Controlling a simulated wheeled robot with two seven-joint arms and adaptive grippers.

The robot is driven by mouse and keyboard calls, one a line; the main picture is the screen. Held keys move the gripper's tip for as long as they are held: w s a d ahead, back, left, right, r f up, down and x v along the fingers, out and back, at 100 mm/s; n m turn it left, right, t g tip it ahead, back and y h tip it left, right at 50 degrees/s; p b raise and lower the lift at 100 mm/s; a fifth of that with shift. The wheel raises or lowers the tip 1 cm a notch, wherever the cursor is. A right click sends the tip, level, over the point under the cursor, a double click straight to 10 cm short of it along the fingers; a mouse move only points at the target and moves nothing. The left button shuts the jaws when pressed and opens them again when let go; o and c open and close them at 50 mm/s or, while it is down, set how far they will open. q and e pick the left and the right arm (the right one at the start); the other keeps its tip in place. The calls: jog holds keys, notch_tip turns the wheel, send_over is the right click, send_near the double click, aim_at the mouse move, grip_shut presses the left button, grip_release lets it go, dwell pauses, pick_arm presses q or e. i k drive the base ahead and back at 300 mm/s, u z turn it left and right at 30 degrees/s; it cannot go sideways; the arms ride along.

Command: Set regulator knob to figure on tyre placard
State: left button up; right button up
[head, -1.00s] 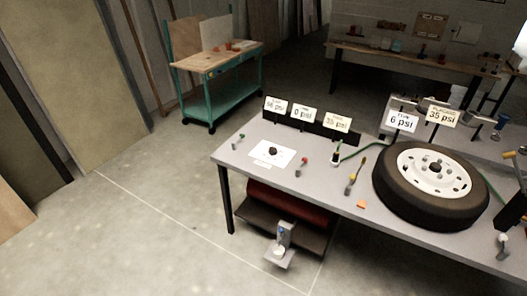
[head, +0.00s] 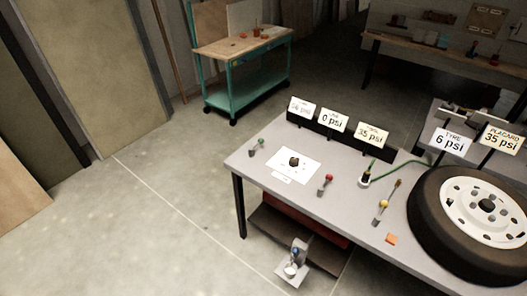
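The black regulator knob (head: 294,161) sits on a white dial sheet (head: 310,160) on the grey workbench. The tyre placard (head: 502,138) reads 35 psi, and the tyre sign (head: 449,142) beside it reads 6 psi. Three signs stand along the bench's back edge: the left sign (head: 302,108) is hard to read, the middle sign (head: 334,121) reads 0 psi, and the right sign (head: 371,135) reads 35 psi. The tyre (head: 470,225) lies flat at the right with a white wheel. Neither gripper is in view.
A teal cart (head: 246,83) stands behind. The floor at left is clear.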

aim_at(293, 161)
jog(key=u, duration=0.2)
jog(key=i, duration=0.85)
jog(key=z, duration=0.6)
jog(key=i, duration=0.7)
jog(key=z, duration=0.5)
